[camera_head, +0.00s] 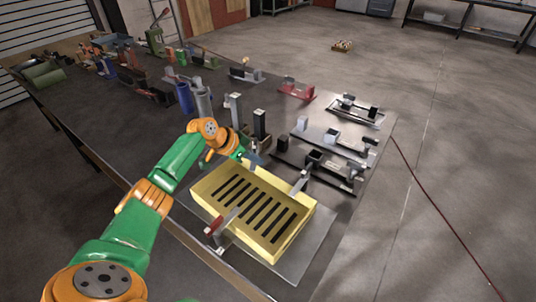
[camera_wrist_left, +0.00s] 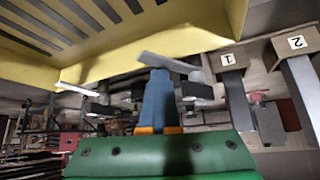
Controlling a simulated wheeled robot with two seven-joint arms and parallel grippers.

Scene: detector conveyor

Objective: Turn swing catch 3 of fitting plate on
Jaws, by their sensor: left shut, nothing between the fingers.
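My left gripper (camera_head: 246,157) is at the far edge of the yellow slotted tray (camera_head: 222,174), with its arm coming in from the left. In the left wrist view its blue fingers (camera_wrist_left: 158,98) are shut and empty. A pale flat bar (camera_wrist_left: 180,65) lies across the view at the fingertips, beside the yellow wall; I cannot tell whether they touch. Brown blocks marked 1 (camera_wrist_left: 228,60) and 2 (camera_wrist_left: 297,42) stand to the right, each with an upright grey bar. I see no mark 3, and cannot tell which part is catch 3. My right gripper is not in view.
The tray sits on a grey plate (camera_head: 305,245) at the table's near corner. A red-handled clamp (camera_head: 222,224) and a grey bar (camera_head: 300,182) flank it. Upright posts (camera_head: 233,108) stand close behind the gripper. Several fixtures (camera_head: 318,165) crowd the right.

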